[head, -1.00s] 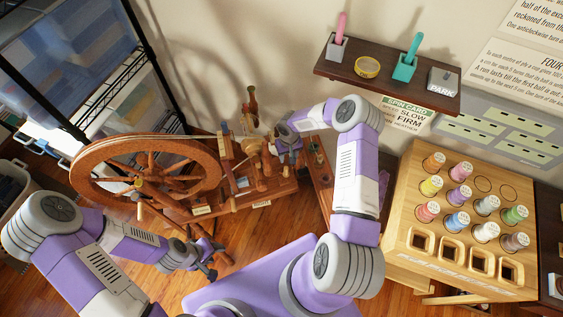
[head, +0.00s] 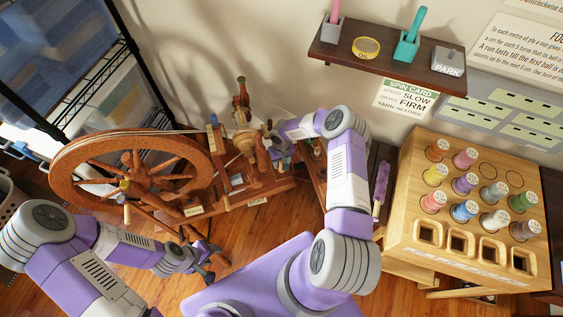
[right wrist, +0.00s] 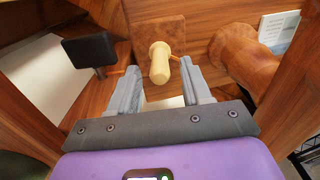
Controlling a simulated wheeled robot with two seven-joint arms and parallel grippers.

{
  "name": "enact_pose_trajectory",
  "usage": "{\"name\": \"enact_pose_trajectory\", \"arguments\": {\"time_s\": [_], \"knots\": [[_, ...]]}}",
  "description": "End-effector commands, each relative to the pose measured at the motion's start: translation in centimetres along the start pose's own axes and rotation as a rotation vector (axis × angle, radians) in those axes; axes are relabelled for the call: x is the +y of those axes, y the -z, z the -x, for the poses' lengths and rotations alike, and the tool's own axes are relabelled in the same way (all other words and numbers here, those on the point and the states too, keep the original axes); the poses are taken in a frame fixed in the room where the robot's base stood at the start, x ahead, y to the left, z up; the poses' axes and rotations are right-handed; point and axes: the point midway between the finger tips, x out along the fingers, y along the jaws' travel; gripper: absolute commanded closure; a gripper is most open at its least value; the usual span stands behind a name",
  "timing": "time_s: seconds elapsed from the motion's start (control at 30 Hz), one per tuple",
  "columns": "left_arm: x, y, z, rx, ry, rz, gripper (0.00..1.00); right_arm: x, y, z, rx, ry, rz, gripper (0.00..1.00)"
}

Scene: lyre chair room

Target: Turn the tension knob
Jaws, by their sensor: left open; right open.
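A pale cream turned knob (right wrist: 159,62) sticks out from a square brown wooden block (right wrist: 160,30) in the right wrist view; it looks like the tension knob. My right gripper (right wrist: 160,72) is open, one finger on each side of the knob's end. I cannot tell whether the fingers touch it. In the head view my right gripper (head: 277,150) is at the right end of the wooden spinning wheel (head: 130,170), and the knob is hidden there. My left gripper (head: 212,268) is open and empty, low in front of the wheel.
A dark block on a peg (right wrist: 90,50) and a rounded wooden part (right wrist: 245,60) flank the right gripper. A spin card (head: 408,98) reads speed slow, brake firm, yarn heather. A spool rack (head: 400,215) stands right; a wall shelf (head: 385,68) is above.

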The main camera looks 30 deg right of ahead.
Motion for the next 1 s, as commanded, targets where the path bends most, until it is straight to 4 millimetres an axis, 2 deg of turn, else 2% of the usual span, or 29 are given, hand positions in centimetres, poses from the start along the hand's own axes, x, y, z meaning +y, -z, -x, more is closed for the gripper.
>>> {"name": "enact_pose_trajectory", "arguments": {"time_s": [0.27,0.57,1.0], "knots": [[0.0,0.0,0.0,0.0,0.0,0.0,0.53,0.02,0.02,-0.1,0.001,0.0,0.0,0.53],[0.0,0.01,-0.01,0.0,0.0,0.0,0.53,0.02,0.01,-0.09,0.0,0.0,0.0,0.99],[-0.16,0.02,-0.42,0.0,0.0,0.0,0.53,0.05,0.08,-0.09,0.002,-0.003,-0.087,1.0]]}}
